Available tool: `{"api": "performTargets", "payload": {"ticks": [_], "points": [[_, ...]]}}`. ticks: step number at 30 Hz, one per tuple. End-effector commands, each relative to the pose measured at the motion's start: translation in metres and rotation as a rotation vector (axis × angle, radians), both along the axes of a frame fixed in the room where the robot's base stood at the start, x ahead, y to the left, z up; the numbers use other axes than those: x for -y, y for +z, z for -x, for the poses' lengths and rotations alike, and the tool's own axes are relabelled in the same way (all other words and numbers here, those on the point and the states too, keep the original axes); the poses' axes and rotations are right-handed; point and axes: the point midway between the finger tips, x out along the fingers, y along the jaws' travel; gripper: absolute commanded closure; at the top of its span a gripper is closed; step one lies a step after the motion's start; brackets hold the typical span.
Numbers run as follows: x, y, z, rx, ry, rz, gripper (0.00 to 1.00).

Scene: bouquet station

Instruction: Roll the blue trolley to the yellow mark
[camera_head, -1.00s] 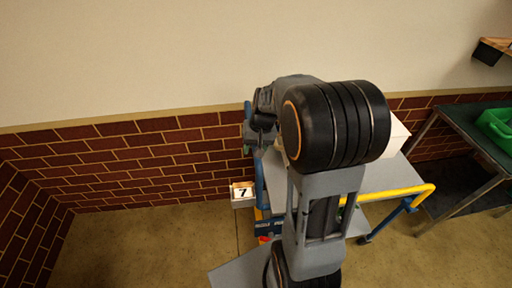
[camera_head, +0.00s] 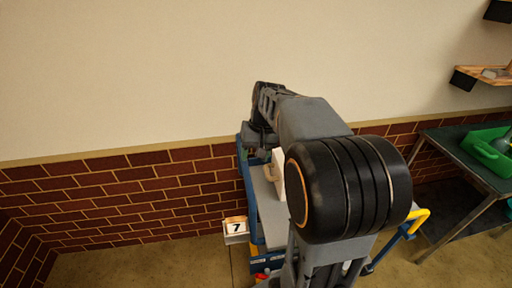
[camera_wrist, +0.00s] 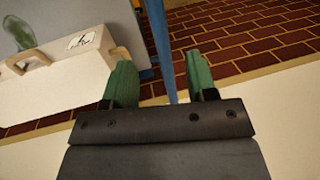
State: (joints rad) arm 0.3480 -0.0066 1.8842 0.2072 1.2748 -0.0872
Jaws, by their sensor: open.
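The blue trolley (camera_head: 254,210) stands by the brick wall, with a grey deck, blue frame and a yellow handle (camera_head: 419,217) at its right end. My arm hides much of it. My gripper (camera_head: 258,140) is above the trolley's left end, beside its blue upright. In the wrist view my gripper (camera_wrist: 162,82) is open, with two green fingers apart. A blue post (camera_wrist: 160,45) of the trolley runs between the fingers in that view; I cannot tell whether it touches them. The yellow mark is not in view.
A white box (camera_wrist: 70,70) with a wooden handle sits on the trolley. A number 7 sign (camera_head: 236,227) stands by its left end. A dark table (camera_head: 455,143) with a green crate (camera_head: 486,152) is at right, below wooden shelves. Floor at left is clear.

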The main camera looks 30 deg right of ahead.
Motion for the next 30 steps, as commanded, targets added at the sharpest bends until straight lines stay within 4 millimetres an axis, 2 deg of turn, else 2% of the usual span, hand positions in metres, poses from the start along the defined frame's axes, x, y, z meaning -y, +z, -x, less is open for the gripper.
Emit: {"api": "performTargets", "payload": {"ticks": [3,9,30], "points": [[0.003,0.014,0.0,0.003,-0.001,0.001,0.48],[0.004,0.023,0.001,0.002,0.0,0.001,0.48],[0.004,0.024,0.001,0.0,0.001,0.0,0.48]]}}
